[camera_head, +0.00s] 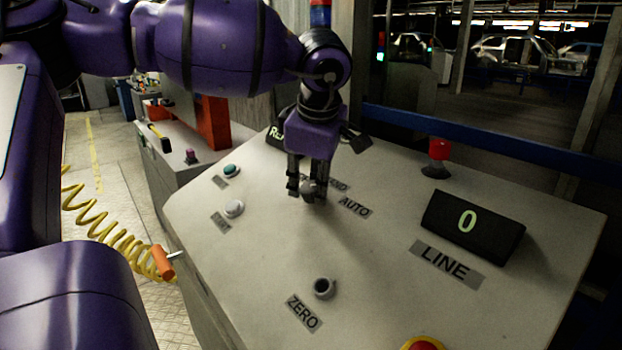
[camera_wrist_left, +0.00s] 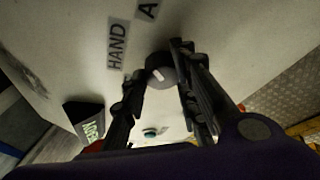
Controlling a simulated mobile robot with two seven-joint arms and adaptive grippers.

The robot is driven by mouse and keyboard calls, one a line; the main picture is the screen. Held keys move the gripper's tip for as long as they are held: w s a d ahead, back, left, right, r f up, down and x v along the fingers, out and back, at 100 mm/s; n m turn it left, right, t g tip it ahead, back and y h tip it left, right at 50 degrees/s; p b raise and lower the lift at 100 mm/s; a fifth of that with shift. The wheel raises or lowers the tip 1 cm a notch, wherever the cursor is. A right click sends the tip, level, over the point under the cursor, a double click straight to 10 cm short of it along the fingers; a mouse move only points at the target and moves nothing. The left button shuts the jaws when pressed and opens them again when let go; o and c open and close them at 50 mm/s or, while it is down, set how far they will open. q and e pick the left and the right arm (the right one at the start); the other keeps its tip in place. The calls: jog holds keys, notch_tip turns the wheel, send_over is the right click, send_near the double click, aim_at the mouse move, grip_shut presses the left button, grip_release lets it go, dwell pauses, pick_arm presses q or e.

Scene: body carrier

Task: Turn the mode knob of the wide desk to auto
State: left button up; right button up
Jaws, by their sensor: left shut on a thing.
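The wide desk (camera_head: 395,285) has a pale sloping top. My left gripper (camera_head: 307,192) comes down from above and is shut on the knob, with a finger on either side. In the left wrist view the knob (camera_wrist_left: 160,72) shows a white pointer line between the two fingertips (camera_wrist_left: 155,80). The HAND label (camera_wrist_left: 117,45) and part of the AUTO label (camera_wrist_left: 148,9) lie beyond it. My right gripper is not in view.
A green button (camera_head: 232,170) and a white button (camera_head: 234,208) lie left of the knob. The ZERO knob (camera_head: 324,288) is nearer me.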

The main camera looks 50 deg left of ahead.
pick_arm(q)
jog(key=shift+w+a+r, duration=0.1)
jog(key=shift+w+r, duration=0.15)
jog(key=shift+r, duration=0.15)
jog(key=o, duration=0.9)
jog(key=shift+o, duration=0.5)
jog(key=shift+f, duration=0.3)
jog(key=v, duration=1.2)
jog(key=shift+s, duration=0.1)
